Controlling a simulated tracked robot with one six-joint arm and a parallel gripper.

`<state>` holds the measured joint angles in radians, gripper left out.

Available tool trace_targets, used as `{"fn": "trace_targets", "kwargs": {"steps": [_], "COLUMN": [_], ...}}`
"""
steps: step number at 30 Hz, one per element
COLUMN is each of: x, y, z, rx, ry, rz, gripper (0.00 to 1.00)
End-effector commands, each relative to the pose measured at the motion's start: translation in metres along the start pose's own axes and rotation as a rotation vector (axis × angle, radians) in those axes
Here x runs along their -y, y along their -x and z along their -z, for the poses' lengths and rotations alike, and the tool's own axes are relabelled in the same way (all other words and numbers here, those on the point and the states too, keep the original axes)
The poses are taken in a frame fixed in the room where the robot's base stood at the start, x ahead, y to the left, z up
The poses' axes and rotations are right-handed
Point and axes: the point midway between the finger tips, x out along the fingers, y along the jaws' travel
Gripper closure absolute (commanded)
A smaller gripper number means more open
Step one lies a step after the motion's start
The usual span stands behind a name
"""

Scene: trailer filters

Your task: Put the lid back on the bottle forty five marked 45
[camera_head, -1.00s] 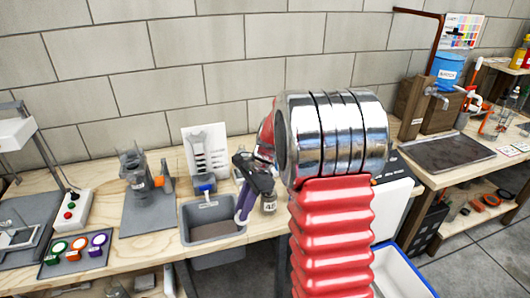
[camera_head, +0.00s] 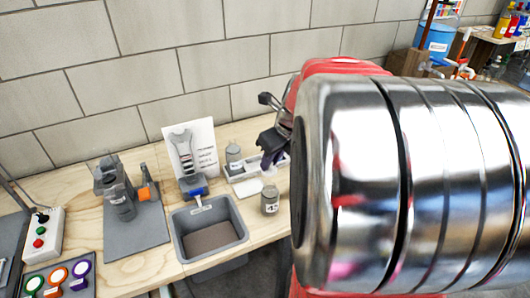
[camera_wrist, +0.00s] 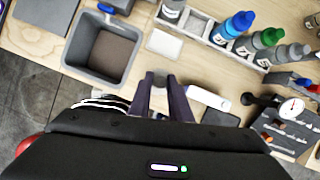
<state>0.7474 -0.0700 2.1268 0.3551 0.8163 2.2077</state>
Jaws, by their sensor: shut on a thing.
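The bottle marked 45 (camera_head: 270,200) stands upright on the bench, right of the grey bin, in the head view. It is a small grey bottle with a white label; its top is too small to read clearly. My gripper (camera_head: 268,158) has dark purple fingers and hangs above and behind the bottle in that view, apart from it. In the wrist view my gripper (camera_wrist: 160,84) is shut on a small grey piece, which looks like the lid (camera_wrist: 158,76). My fingers partly hide the lid, and my arm covers the right of the head view.
The grey bin (camera_head: 237,210) is set in the bench. A white tray (camera_wrist: 196,27) holds several bottles, some with blue or green caps. A white pad (camera_wrist: 164,45) lies beside it. A gauge (camera_wrist: 291,108) is farther right.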

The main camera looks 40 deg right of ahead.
Motion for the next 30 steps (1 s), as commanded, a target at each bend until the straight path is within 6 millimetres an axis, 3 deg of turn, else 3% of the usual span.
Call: {"fn": "trace_targets", "kwargs": {"steps": [16, 30], "x": [0.005, 0.006], "y": [0.002, -0.024], "z": [0.005, 0.016], "rx": [-0.001, -0.001], "ry": [-0.035, -0.035], "rz": [0.014, 0.014], "gripper": [1.00, 1.00]}}
